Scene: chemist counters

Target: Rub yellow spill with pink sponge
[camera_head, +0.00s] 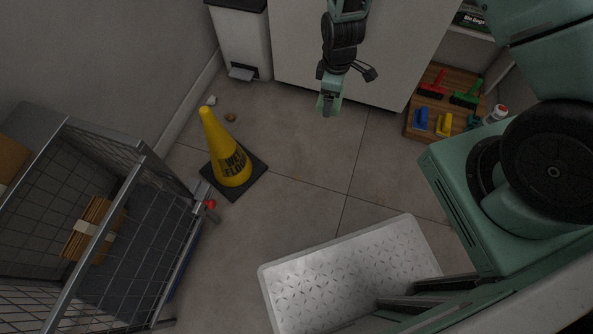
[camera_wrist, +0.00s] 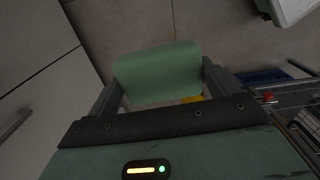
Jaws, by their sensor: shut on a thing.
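My gripper (camera_head: 328,104) points down over the floor in front of the white cabinet. In the wrist view, a pale green block (camera_wrist: 160,73) fills the space ahead of the dark mount; I cannot tell if it is a finger or something held. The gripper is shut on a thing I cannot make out. I see no pink surface in either view. No yellow spill can be made out clearly. A small orange-brown spot (camera_head: 230,117) and a small whitish lump (camera_head: 211,100) lie on the floor behind the cone, apart from my gripper.
A yellow wet-floor cone (camera_head: 225,150) stands left of centre, beside a wire cage cart (camera_head: 147,165) with cardboard. A white perforated step (camera_head: 350,270) is in front. Brushes lie on a wooden board (camera_head: 420,125) at right. A bin (camera_head: 243,45) stands behind. The middle floor is clear.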

